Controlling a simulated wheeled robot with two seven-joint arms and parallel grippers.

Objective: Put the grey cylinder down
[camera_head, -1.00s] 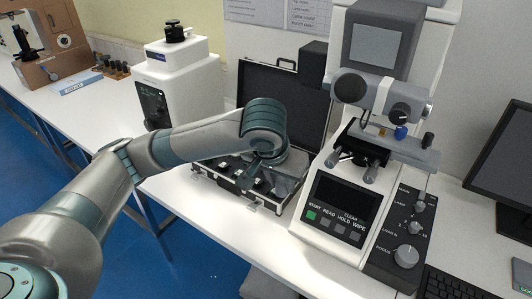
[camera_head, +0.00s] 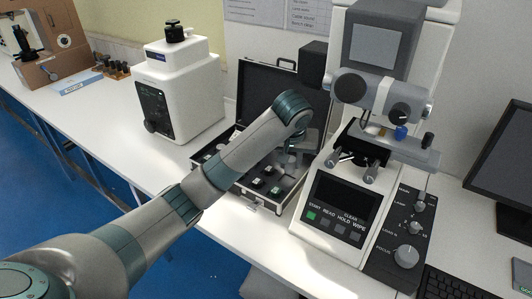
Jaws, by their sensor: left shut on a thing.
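My left gripper (camera_head: 289,160) points down over the right rear part of the open black case (camera_head: 245,206), close to the tester's left side. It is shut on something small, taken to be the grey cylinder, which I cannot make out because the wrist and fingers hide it. I cannot tell whether it touches the case floor. Several small dark blocks with pale tops (camera_head: 257,183) sit in the case's front part. My right gripper is out of view.
A white hardness tester with a control panel (camera_head: 340,205) stands just right of the case. A white machine (camera_head: 183,95) stands left. The case lid (camera_head: 262,95) stands upright behind. A monitor (camera_head: 505,165) and keyboard (camera_head: 450,285) are at right.

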